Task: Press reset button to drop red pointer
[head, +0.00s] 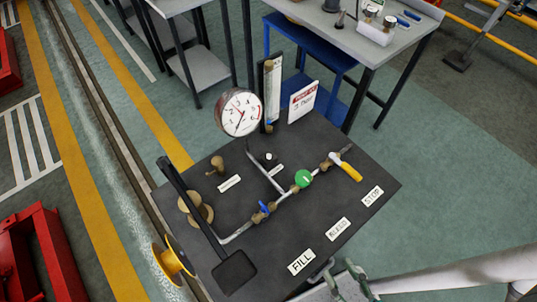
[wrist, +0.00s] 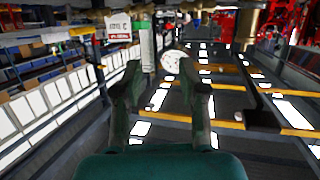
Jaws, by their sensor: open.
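A round white gauge (head: 239,112) with a red pointer and dark numbers stands at the back of the dark panel top (head: 300,235). A pale disc (wrist: 172,61) between my fingertips in the wrist view may be the same gauge. A small white knob (head: 268,156) stands behind a small label; I cannot tell whether it is the reset button. My gripper (head: 342,274) is at the panel's front edge in the head view, apart from the gauge and knob. In the wrist view its two fingers (wrist: 160,78) are spread, with nothing between them.
Pipework on the panel carries a blue valve handle (head: 264,207), a green round part (head: 303,178) and a yellow lever (head: 347,168). A black lever (head: 195,210) crosses the left side. A white sign (head: 302,101) stands behind. A grey workbench (head: 340,35) is further back.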

